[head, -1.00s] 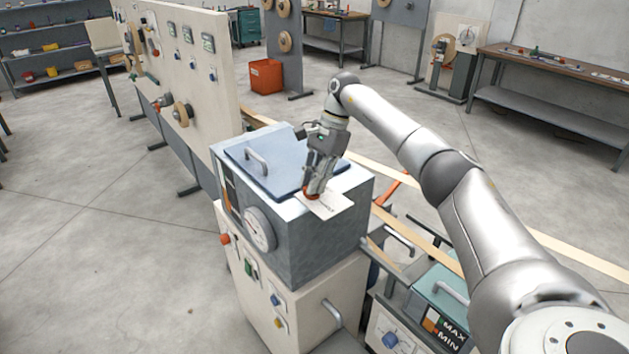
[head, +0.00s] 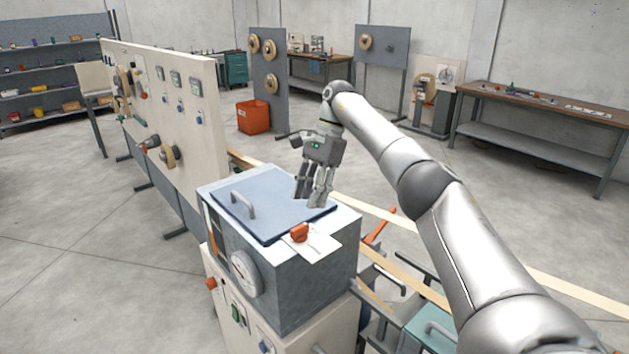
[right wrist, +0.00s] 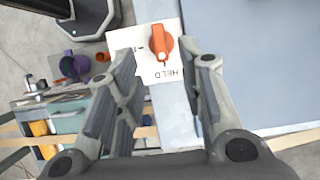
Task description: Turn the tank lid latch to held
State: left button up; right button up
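The tank lid latch is an orange knob (head: 299,232) on a white label plate (head: 325,246), at the front right of the blue lid (head: 262,209) on the grey tank (head: 300,295). In the right wrist view the knob (right wrist: 161,43) shows with its white mark facing the printed word HELD; a second label at its side is partly hidden by a finger. My right gripper (head: 314,200) is above the lid, behind the knob and apart from it. My left gripper is out of view.
The lid has a raised handle (head: 243,203). A gauge (head: 245,273) sits on the tank's front. A cream control panel (head: 185,120) stands behind to the left. Pale strips (head: 400,272) and a teal-lidded box (head: 435,332) lie to the right.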

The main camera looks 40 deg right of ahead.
jog(key=shift+v, duration=1.9)
